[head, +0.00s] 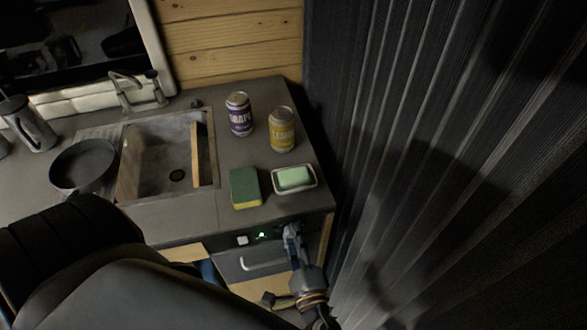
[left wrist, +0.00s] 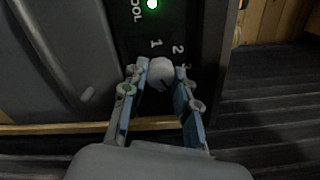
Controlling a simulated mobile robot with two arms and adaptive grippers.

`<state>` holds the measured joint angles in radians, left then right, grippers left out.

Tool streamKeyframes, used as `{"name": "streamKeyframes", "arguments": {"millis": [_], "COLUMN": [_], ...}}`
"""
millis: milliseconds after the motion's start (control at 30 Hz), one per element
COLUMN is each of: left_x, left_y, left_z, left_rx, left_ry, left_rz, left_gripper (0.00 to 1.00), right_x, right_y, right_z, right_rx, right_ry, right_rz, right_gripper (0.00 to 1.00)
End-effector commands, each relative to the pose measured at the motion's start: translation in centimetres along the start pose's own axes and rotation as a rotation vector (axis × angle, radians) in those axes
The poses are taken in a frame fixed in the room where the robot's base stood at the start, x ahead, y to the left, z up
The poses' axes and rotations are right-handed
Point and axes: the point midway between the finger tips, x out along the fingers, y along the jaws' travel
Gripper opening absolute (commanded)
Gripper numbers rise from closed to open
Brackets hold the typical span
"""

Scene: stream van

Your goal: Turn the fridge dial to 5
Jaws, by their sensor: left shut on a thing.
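The fridge (head: 250,262) is a dark front with a pale handle, set under the counter. The white, round fridge dial (left wrist: 160,71) is on its panel in the left wrist view, with the numbers 1 and 2 printed beside it. My left gripper (head: 291,233) is at the right end of this panel and hides the dial in the head view. In the left wrist view its two fingers (left wrist: 161,86) are shut on the dial, one on each side. The other numbers and the dial's exact setting cannot be read. My right gripper is not in view.
A green light (head: 262,236) glows on the panel. On the counter (head: 215,222) above stand a purple can (head: 239,114), a yellow can (head: 282,130), a sponge (head: 245,187) and a soap dish (head: 313,184). A dark ribbed curtain (head: 420,150) hangs close on the right.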

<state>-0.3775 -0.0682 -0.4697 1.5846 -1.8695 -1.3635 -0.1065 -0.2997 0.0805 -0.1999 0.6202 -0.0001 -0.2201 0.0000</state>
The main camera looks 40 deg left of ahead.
Motion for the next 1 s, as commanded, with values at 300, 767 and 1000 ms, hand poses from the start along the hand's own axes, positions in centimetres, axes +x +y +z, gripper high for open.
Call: {"name": "streamKeyframes", "arguments": {"millis": [300,767,1000], "left_x": [0.0,0.0,-0.1], "left_y": [-0.2,0.0,0.1], "left_z": [0.0,0.0,-0.1], "left_rx": [0.273,0.487,0.510], "left_ry": [0.002,0.002,0.003], "left_rz": [0.000,0.000,0.000], "left_gripper": [0.00,0.00,0.00], "right_x": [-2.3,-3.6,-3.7], "right_y": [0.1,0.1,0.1], "right_z": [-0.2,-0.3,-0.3], "right_rx": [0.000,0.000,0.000], "right_ry": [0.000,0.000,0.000], "right_rz": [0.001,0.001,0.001], "right_gripper": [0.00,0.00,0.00]}}
